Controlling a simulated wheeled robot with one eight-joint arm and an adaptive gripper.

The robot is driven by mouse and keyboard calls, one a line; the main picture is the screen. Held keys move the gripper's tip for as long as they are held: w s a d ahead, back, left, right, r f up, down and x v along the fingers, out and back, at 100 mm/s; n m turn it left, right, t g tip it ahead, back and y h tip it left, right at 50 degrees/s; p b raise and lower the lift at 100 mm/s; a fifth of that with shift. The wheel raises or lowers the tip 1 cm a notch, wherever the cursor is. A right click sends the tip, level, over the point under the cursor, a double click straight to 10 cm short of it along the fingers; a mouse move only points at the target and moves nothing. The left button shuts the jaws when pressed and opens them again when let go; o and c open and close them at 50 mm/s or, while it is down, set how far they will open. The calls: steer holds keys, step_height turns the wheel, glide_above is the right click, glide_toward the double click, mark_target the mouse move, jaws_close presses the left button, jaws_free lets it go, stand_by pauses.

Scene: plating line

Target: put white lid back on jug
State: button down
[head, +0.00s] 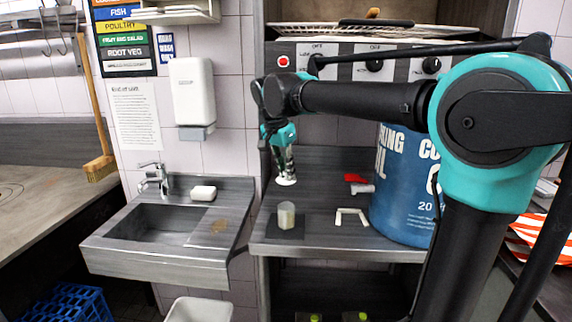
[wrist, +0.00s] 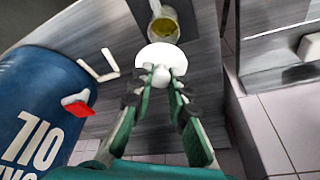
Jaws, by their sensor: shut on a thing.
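The white lid (head: 287,182) is a round disc with a knob, held under my gripper (head: 283,168) in the head view. In the wrist view the fingertips of my gripper (wrist: 161,74) are shut on the knob, and the lid's disc (wrist: 158,53) shows beyond them. The jug (head: 286,216) is a small clear vessel standing upright on the grey counter, below the lid and apart from it. In the wrist view the jug (wrist: 164,29) is open at the top, with yellowish contents, and the lid overlaps its near side in the picture.
A large blue oil drum (head: 402,190) stands right of the jug. A white bracket-shaped piece (head: 350,216) and a red-and-white item (head: 357,183) lie between them on the counter (head: 320,240). A sink (head: 160,225) with a white soap block (head: 203,193) is to the left.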

step_height(320, 180, down, 9)
steer(key=shift+r, duration=0.15)
stand_by(0.7)
stand_by(0.8)
steer(key=c, duration=1.4)
jaws_free()
steer(key=shift+o, duration=0.2)
